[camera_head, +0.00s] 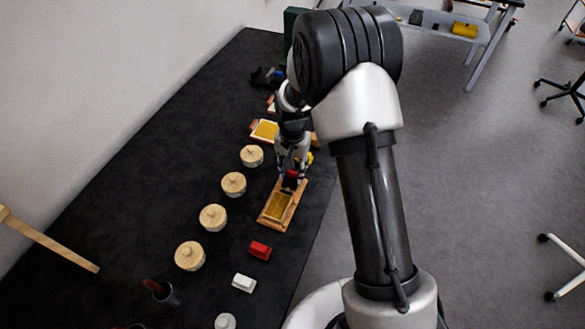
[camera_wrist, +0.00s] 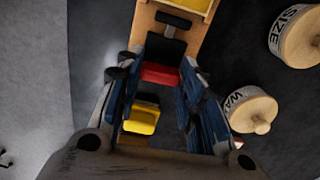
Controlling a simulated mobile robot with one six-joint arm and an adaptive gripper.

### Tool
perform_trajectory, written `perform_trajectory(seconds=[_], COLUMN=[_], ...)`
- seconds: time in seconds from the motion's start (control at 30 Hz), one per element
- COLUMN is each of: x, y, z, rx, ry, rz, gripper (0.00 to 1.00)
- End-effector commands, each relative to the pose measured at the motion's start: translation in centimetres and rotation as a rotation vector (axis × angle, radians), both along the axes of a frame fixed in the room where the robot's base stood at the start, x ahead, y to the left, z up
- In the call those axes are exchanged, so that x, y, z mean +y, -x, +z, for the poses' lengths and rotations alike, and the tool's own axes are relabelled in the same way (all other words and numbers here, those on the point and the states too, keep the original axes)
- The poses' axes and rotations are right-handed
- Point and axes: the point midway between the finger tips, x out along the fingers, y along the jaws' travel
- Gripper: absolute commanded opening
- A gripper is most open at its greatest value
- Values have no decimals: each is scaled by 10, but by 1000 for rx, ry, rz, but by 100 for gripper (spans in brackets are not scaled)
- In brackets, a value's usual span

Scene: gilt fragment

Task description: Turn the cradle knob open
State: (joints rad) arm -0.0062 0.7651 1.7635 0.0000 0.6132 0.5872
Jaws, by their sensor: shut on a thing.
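The wooden cradle (camera_head: 270,220) holds a gold panel (camera_head: 279,206) near the table's right edge; its board also shows in the wrist view (camera_wrist: 190,42). A black bar-like fitting (camera_wrist: 173,20) lies at the panel's end of the board. My gripper (camera_head: 291,181) is over the cradle's far end. In the wrist view, its dark blue-grey fingers (camera_wrist: 160,80) stand on either side of a red piece (camera_wrist: 160,73) and are shut on it. A dark block sits against that piece. I cannot tell if the red piece is the knob itself.
A yellow block (camera_wrist: 143,118) lies close by the fingers. Several lidded pale jars (camera_head: 213,217) line the cradle's left side. A red block (camera_head: 260,250) and a white block (camera_head: 243,283) lie nearer. Another framed panel (camera_head: 265,130) lies beyond. The black table's left side is largely clear.

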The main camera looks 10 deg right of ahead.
Motion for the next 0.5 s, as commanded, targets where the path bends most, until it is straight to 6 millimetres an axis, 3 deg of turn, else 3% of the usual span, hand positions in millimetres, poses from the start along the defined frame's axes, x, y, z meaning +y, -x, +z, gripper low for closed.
perform_trajectory(seconds=[0.5], x=[0], y=[-1], z=[1], rx=[-2], ry=[0], rz=[-65], gripper=[11])
